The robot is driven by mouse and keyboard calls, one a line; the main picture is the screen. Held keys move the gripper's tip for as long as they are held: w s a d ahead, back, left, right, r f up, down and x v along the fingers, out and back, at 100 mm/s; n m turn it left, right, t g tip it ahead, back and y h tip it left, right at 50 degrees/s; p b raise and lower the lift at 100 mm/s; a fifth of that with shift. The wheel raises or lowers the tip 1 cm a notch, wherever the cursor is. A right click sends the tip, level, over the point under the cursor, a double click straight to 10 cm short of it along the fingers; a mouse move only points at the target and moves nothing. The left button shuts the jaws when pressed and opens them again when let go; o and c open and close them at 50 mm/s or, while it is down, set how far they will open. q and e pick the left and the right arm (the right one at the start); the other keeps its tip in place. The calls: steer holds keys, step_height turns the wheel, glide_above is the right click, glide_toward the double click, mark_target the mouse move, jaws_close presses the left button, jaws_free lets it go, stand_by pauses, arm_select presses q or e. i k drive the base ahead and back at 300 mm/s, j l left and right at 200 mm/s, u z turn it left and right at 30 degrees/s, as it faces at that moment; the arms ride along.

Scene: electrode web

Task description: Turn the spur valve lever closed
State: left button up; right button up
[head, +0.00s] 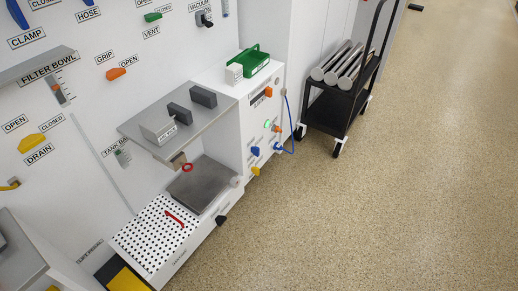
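No label reading spur valve is legible, so I cannot tell which handle is the spur valve lever. Coloured handles on the white wall panel include a blue one (18,14) by CLAMP, a green one (153,17) by VENT, an orange one (116,73) by GRIP and a yellow one (31,143) by DRAIN. The white cabinet's front has a blue handle (255,151), a yellow handle (256,171) and an orange part (268,91). A black knob (221,220) sits lower on the bench front. Neither of my grippers is in view.
A grey shelf (137,127) with dark blocks juts out above a perforated white tray (130,240) bearing a red bar (174,218). A green crate (252,62) stands on the cabinet. A black cart (333,108) holds metal cylinders. The speckled floor (400,200) at right is clear.

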mark_target(255, 150)
steer(key=i+l+u, duration=0.1)
steer(key=i+l, duration=0.15)
steer(key=l, duration=0.25)
steer(key=i+l+u, duration=0.15)
steer(key=l, duration=0.35)
steer(key=i+l+u, duration=0.1)
steer(key=i+l, duration=0.2)
steer(key=l, duration=0.25)
steer(key=i+l+u, duration=0.15)
steer(key=l, duration=0.35)
steer(key=i+l+u, duration=0.1)
steer(key=l, duration=0.5)
steer(key=i+l+u, duration=0.15)
steer(key=l, duration=0.45)
steer(key=i+l+u, duration=0.1)
steer(key=l, duration=0.5)
steer(key=i+l+u, duration=0.1)
steer(key=l, duration=0.5)
steer(key=i, duration=0.1)
